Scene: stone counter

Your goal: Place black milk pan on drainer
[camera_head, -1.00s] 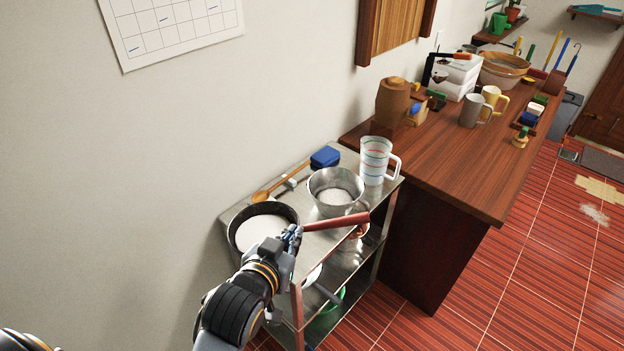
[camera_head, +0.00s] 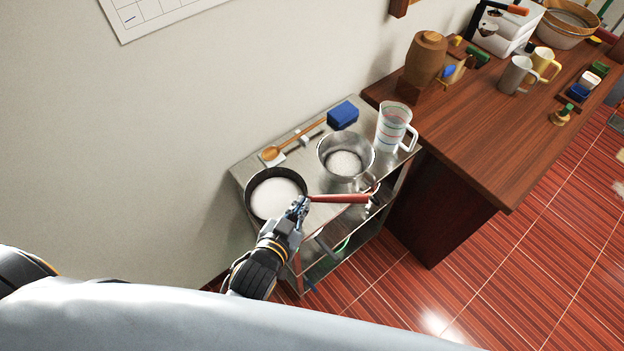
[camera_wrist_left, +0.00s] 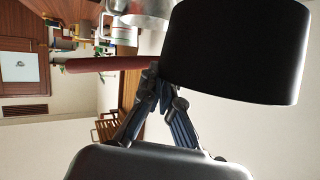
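The black milk pan (camera_head: 249,212) has a dark wall, a pale inside and a reddish-brown handle (camera_head: 340,199). It is at the left end of the metal cart's top; I cannot tell whether it rests on it or hangs just above. My left gripper (camera_head: 300,207) is at the handle's root, its fingers closed together there. In the left wrist view the pan (camera_wrist_left: 240,50) fills the upper right, and the left gripper (camera_wrist_left: 157,78) meets the root of the handle (camera_wrist_left: 105,64). My right gripper is out of view. I see no drainer that I can identify.
The metal cart (camera_head: 300,158) also holds a steel pot (camera_head: 330,165), a measuring jug (camera_head: 393,125), a blue box (camera_head: 343,115) and a wooden spoon (camera_head: 292,138). A wooden counter (camera_head: 470,155) with a brown jar (camera_head: 426,60) and mugs (camera_head: 514,74) stands right. The wall is close behind.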

